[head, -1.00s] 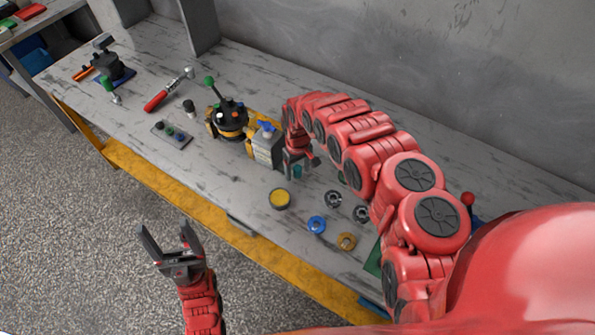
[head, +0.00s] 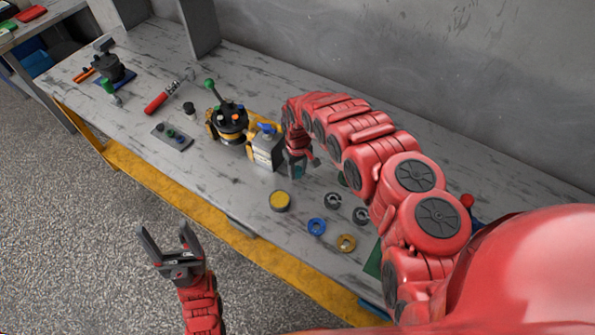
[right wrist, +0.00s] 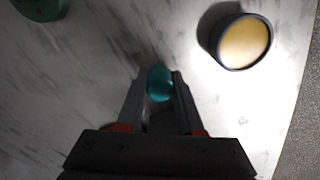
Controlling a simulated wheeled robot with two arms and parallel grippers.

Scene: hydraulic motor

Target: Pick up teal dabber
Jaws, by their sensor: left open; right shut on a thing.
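The teal dabber (right wrist: 160,84) sits between the two fingers of my right gripper (right wrist: 159,92) in the right wrist view. The fingers are shut on it, and its rounded teal top shows. In the head view my right gripper (head: 299,166) is low over the bench, just right of a grey and white container with a blue top (head: 266,145). The dabber is mostly hidden by the gripper there. My left gripper (head: 177,252) is open and empty, over the floor in front of the bench.
A round tin with a yellow top (head: 280,201) stands close in front of my right gripper; the right wrist view shows it too (right wrist: 241,42). A blue ring (head: 316,227), a brass ring (head: 346,243) and dark rings (head: 333,201) lie to the right. A motor assembly (head: 230,120) stands left.

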